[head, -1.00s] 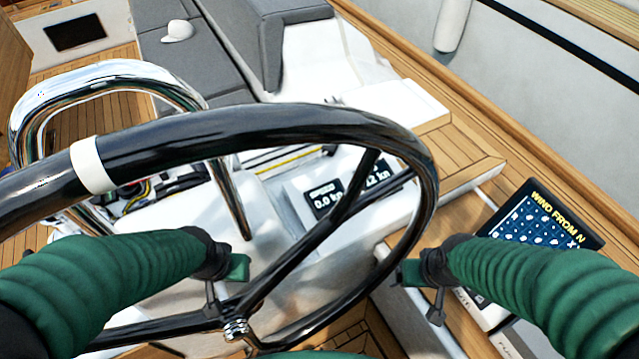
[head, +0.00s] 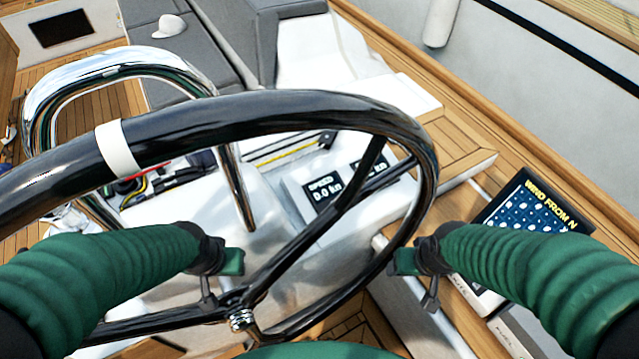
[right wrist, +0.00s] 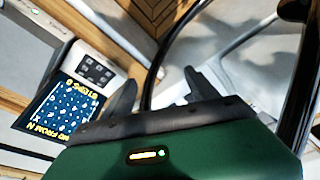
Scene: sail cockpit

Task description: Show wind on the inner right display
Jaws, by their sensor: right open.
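Behind the steering wheel (head: 120,150), a white console carries two small dark displays. The left display (head: 324,193) reads SPEED 0.0 kn. The right display (head: 359,174) is largely covered by the wheel's spokes, so its text is unreadable. My left gripper (head: 233,262) is in front of the console, left of a lower spoke; its finger gap is not clear. My right gripper (head: 404,262) is by the wheel's right rim, below and right of the displays. In the right wrist view its fingers (right wrist: 162,92) are apart with nothing between them.
A larger screen (head: 528,216) reading WIND FROM N stands at the right, partly behind my right arm; it also shows in the right wrist view (right wrist: 62,108). A chrome rail (head: 100,75) arches behind the wheel. Coloured wires (head: 140,185) lie left of the console.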

